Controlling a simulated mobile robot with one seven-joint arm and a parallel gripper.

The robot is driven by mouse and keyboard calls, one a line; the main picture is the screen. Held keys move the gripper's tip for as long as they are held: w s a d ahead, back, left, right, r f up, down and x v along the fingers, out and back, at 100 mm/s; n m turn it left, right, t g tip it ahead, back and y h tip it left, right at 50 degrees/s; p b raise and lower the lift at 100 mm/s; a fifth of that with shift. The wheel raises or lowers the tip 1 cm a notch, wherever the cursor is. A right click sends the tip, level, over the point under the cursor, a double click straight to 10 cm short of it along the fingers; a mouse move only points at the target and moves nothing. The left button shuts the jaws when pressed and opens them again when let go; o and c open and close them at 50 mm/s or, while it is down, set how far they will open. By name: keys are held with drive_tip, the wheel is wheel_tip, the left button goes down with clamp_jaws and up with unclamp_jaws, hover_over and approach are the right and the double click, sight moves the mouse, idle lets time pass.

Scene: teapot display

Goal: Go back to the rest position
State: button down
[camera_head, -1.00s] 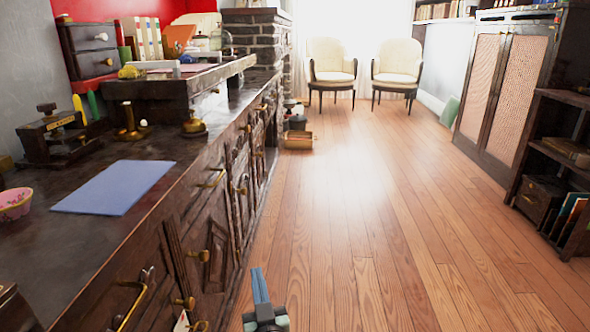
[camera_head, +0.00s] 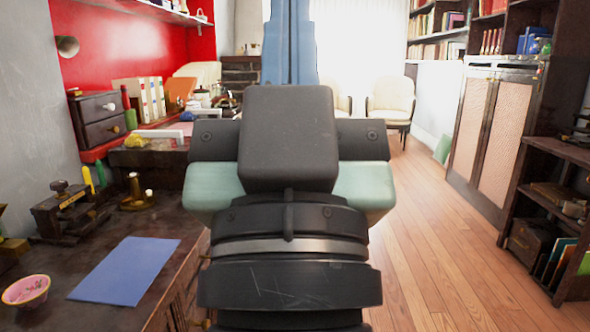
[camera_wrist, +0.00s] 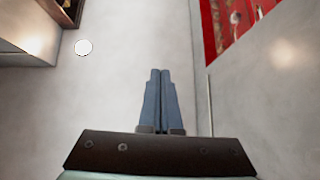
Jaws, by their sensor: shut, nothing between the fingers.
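My gripper (camera_head: 290,40) stands straight up in the middle of the head view, with its blue fingers at the top edge and the dark and pale green wrist below. Both blue fingers lie together in the wrist view (camera_wrist: 160,72), shut with nothing between them. The gripper touches nothing that I can see. It hides part of the far room, one chair and part of the counter.
A shelf unit (camera_head: 545,215) and cabinet (camera_head: 487,130) stand right. The wooden floor (camera_head: 425,220) between is clear.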

wheel_tip(320, 180, up, 39)
drive_tip(key=s+p, duration=0.1)
drive_tip(key=p, duration=3.6)
drive_tip(key=shift+s+p, duration=0.15)
drive_tip(key=shift+p, duration=0.2)
drive_tip(key=shift+d, duration=0.1)
